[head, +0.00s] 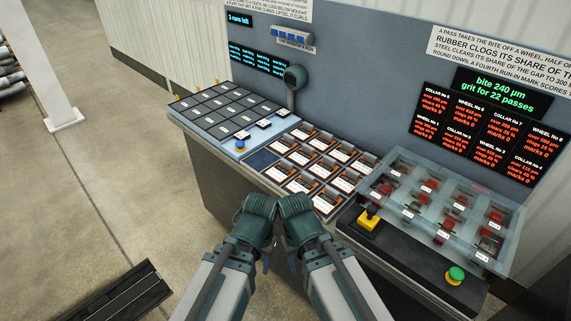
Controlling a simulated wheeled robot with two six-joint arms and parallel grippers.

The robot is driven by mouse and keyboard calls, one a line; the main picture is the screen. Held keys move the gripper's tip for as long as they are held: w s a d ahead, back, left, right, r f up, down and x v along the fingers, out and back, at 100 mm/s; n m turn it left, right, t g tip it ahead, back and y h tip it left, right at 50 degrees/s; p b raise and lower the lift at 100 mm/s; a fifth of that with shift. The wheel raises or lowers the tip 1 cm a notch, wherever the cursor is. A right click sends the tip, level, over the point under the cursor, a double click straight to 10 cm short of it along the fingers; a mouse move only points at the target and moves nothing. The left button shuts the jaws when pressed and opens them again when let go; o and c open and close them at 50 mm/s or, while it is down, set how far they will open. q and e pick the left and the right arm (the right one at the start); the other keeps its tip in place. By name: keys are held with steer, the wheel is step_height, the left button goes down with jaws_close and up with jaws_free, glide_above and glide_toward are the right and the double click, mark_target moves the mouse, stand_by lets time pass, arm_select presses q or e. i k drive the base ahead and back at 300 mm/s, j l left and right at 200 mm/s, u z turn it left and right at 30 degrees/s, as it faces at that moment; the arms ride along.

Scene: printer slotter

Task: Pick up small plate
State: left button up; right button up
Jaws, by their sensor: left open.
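No single thing stands out clearly as the small plate. Several dark, flat square plates (228,115) with small white labels lie in rows on the blue-grey panel at the left of the bench. My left gripper (265,264) hangs in front of the bench at the lower middle, open, with nothing seen in it. My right gripper (291,264) hangs close beside it, its fingers small and partly hidden by the arm, so its jaws are unclear. Both are in front of the bench, away from the plates.
A middle tray holds several white-labelled orange and black pieces (301,158) and one dark blue bare square (262,160). A clear case (440,205) covers red parts at right. A blue button (240,145), a yellow switch box (370,222) and a green button (456,274) stand nearby.

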mark_target(281, 171)
steer(key=j+z, duration=0.2)
steer(key=z, duration=0.25)
steer(key=j+z, duration=0.15)
steer(key=z, duration=0.3)
steer(key=j+z, duration=0.2)
steer(key=z, duration=0.25)
